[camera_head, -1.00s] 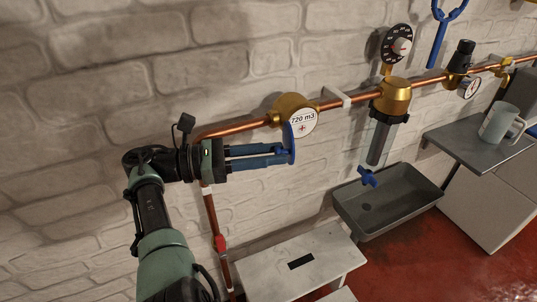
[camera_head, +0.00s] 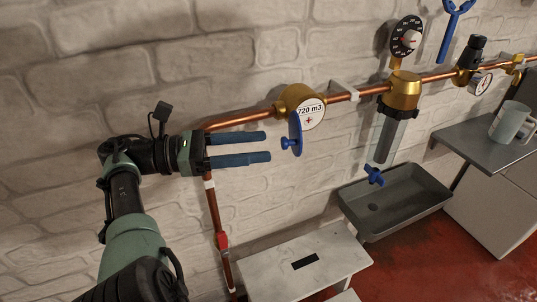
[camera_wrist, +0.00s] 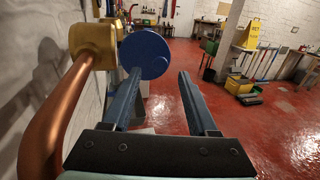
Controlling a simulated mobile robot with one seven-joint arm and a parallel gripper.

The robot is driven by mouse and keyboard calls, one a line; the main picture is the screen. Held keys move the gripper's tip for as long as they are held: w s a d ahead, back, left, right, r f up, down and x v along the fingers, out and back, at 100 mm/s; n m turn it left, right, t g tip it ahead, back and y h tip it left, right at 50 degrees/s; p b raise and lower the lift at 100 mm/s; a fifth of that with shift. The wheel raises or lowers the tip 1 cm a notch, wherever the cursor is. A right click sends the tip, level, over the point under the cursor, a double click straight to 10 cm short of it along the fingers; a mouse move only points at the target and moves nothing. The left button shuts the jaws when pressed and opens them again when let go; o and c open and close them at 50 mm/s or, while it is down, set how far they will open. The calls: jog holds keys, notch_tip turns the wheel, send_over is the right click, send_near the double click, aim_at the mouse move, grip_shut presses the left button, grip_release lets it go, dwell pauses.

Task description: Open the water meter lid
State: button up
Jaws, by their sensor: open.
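The brass water meter (camera_head: 297,99) sits on the copper pipe, and its white dial (camera_head: 311,115) reads 720 m3. Its blue lid (camera_head: 296,133) stands swung open, nearly edge-on in the head view, with the dial uncovered. A small blue knob (camera_head: 285,143) sticks out from the lid toward my gripper. My gripper (camera_head: 267,146) is open and empty, its two blue fingers just left of the knob, with a small gap. In the wrist view the lid (camera_wrist: 145,53) shows as a round disc ahead of the fingers (camera_wrist: 160,74), beside the meter's brass body (camera_wrist: 92,45).
The copper pipe (camera_head: 237,119) runs along the brick wall close to my gripper. A filter (camera_head: 392,130) hangs to the right above a grey sink (camera_head: 397,199). A white stool (camera_head: 300,262) stands below. A mug (camera_head: 508,122) sits on a shelf at the right.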

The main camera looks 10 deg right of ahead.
jog(key=shift+a+f+b, duration=0.1)
jog(key=shift+a+b, duration=1.6)
jog(key=shift+b, duration=1.15)
